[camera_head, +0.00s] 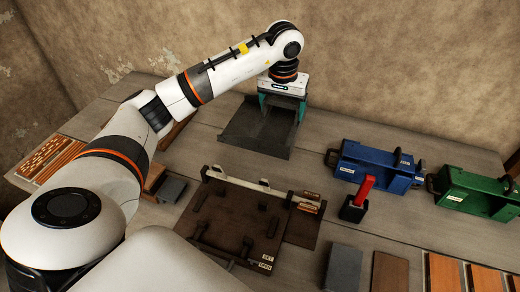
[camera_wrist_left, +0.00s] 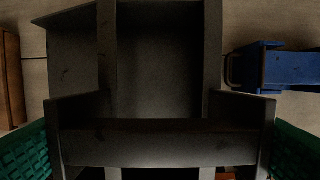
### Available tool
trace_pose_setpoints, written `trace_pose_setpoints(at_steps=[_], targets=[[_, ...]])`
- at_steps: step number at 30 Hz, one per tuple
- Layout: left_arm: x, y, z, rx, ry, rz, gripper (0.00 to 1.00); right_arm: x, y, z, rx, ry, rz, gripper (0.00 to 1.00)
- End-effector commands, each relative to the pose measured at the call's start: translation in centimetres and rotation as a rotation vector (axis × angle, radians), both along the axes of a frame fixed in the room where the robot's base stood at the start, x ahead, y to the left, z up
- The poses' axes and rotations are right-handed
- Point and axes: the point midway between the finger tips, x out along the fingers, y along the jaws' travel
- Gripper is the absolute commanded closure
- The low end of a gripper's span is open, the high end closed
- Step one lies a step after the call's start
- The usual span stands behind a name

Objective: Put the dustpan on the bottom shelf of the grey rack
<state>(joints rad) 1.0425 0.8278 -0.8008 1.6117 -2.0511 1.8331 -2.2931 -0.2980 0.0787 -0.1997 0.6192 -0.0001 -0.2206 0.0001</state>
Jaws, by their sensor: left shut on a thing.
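The dustpan (camera_head: 258,130) is a dark grey flat pan with raised side walls, at the back middle of the table. My left gripper (camera_head: 284,105), with teal fingers, reaches down onto its back end from above and is shut on it. In the left wrist view the dustpan (camera_wrist_left: 160,75) fills the middle, with a crossbar between the green finger pads at both lower sides. I cannot tell whether the pan touches the table. I do not see the grey rack. My right gripper is not in view.
A brown board (camera_head: 225,222) with handles lies in front. To the right stand a black holder with a red handle (camera_head: 363,190), a blue box (camera_head: 375,167) and a green box (camera_head: 470,192). Slatted wooden pieces (camera_head: 60,160) lie left. Tabletop between dustpan and blue box is clear.

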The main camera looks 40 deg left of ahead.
Motion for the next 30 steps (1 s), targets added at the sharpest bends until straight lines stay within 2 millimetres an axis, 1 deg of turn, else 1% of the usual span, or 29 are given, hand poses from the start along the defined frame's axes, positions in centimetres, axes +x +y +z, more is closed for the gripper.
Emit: trace_pose_setpoints(at_steps=[1,5,13,20,24,27,30], targets=[[0.0,0.0,-1.7,-0.003,-0.001,0.0,0.42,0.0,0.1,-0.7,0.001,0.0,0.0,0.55],[0.0,0.0,-3.5,-0.002,-0.003,0.001,0.42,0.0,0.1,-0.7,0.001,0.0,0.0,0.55],[0.0,0.0,-8.1,-0.002,-0.002,0.001,0.42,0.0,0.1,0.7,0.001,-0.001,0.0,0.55],[0.1,0.0,-10.1,-0.002,-0.005,0.001,0.42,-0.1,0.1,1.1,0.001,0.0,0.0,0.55],[0.0,-0.1,-12.0,-0.003,-0.001,0.002,0.42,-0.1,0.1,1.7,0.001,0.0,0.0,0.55],[0.0,0.0,-13.1,-0.002,-0.005,0.001,0.42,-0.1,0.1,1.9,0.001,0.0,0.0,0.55],[0.1,0.0,-13.2,-0.001,-0.007,0.001,0.42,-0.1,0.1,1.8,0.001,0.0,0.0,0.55]])
